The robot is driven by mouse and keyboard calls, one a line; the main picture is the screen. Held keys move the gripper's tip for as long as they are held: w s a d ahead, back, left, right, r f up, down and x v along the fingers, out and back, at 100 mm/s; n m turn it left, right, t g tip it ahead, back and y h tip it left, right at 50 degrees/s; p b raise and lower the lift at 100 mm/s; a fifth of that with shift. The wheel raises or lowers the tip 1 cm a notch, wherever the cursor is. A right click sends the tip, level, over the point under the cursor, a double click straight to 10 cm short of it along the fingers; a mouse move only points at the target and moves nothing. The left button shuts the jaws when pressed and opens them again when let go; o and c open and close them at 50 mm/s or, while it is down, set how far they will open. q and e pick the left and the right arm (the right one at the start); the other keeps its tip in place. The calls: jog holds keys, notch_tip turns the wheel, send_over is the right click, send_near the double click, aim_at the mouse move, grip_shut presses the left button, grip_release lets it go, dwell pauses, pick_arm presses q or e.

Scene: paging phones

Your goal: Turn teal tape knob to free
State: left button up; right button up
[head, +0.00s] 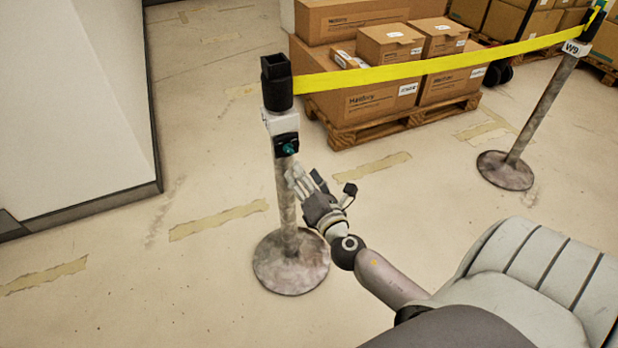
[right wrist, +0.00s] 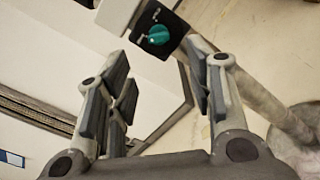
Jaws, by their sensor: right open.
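The teal knob (head: 288,148) sits on a small black plate near the top of the left barrier post (head: 286,200). The knob also shows in the right wrist view (right wrist: 158,35), beyond the fingers, with small white marks on the plate that I cannot read. My right gripper (head: 297,178) is just below and to the right of the knob in the head view. Its fingers (right wrist: 160,92) are spread apart with nothing between them, and they do not appear to touch the knob. My left gripper is not in view.
A yellow tape (head: 400,72) runs from the left post's black head to a second post (head: 540,110). Behind it, cardboard boxes (head: 375,100) stand on a wooden pallet (head: 385,128). A white wall block (head: 75,100) stands at the left. The floor around the left post's base is clear.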

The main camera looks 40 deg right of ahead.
jog(key=shift+v, duration=1.55)
jog(key=s+a+f+m+g, duration=0.1)
jog(key=s+f+m+g, duration=0.4)
jog(key=f, duration=0.5)
jog(key=s+f+m+g, duration=0.3)
jog(key=f+m, duration=0.5)
jog(key=f, duration=0.2)
jog(key=s+a+f+m+g+y, duration=0.4)
jog(key=s+a+f+m+g, duration=0.4)
jog(key=s+a+f, duration=0.6)
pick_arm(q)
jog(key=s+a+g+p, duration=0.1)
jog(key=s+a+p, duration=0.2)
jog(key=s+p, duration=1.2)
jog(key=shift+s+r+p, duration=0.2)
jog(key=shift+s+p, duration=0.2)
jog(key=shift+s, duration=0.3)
pick_arm(e)
jog(key=s+d, duration=0.2)
jog(key=s, duration=0.7)
jog(key=s+d+f+m, duration=0.1)
jog(key=s+d, duration=0.1)
jog(key=s, duration=0.7)
jog(key=shift+s+g, duration=0.3)
